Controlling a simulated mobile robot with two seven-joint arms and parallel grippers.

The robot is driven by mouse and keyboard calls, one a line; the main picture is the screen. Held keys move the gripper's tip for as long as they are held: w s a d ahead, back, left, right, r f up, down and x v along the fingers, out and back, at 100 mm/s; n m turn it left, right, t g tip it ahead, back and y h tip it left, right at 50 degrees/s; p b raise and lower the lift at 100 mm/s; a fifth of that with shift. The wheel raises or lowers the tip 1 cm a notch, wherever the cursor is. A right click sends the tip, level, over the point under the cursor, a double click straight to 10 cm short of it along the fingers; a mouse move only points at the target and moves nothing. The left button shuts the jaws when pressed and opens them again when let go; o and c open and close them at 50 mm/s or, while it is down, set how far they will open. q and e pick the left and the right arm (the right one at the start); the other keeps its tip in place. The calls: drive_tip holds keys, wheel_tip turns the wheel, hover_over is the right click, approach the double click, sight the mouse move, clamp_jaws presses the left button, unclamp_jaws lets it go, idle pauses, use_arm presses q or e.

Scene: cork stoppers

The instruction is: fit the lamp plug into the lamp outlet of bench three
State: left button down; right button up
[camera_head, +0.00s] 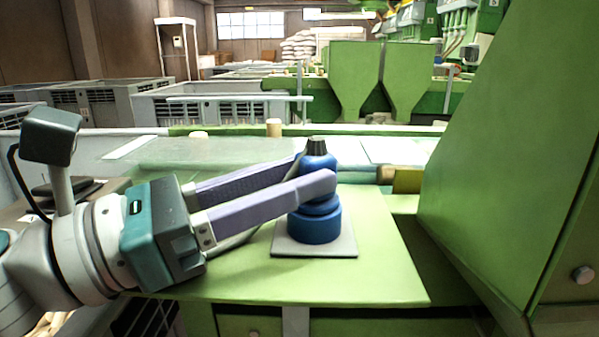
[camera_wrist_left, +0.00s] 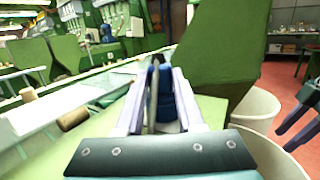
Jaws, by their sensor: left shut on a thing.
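My left gripper (camera_head: 318,182) comes in from the left, its two long lavender fingers shut on the blue lamp plug (camera_head: 317,160). The plug is upright with a dark ribbed top. It stands right over the round blue lamp outlet (camera_head: 315,228) on a pale square plate; the fingers hide part of the join, so I cannot tell how deep it sits. In the left wrist view the plug (camera_wrist_left: 163,95) shows between the fingers. My right gripper (camera_wrist_left: 298,128) appears only at that view's right edge, two dark fingers apart, empty.
The plate lies on a green bench top (camera_head: 375,260). A large green machine housing (camera_head: 490,170) rises close on the right. A cork-coloured cylinder (camera_head: 273,127) stands behind, and another (camera_head: 386,175) lies right of the plug. White bins (camera_wrist_left: 257,108) stand beyond the bench.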

use_arm(q)
drive_tip(key=shift+a+f, duration=0.1)
drive_tip(key=shift+f, duration=0.65)
drive_tip(key=shift+c, duration=2.2)
unclamp_jaws()
wheel_tip(320, 180, up, 22)
drive_tip(key=p, duration=1)
drive_tip(key=shift+f, duration=0.2)
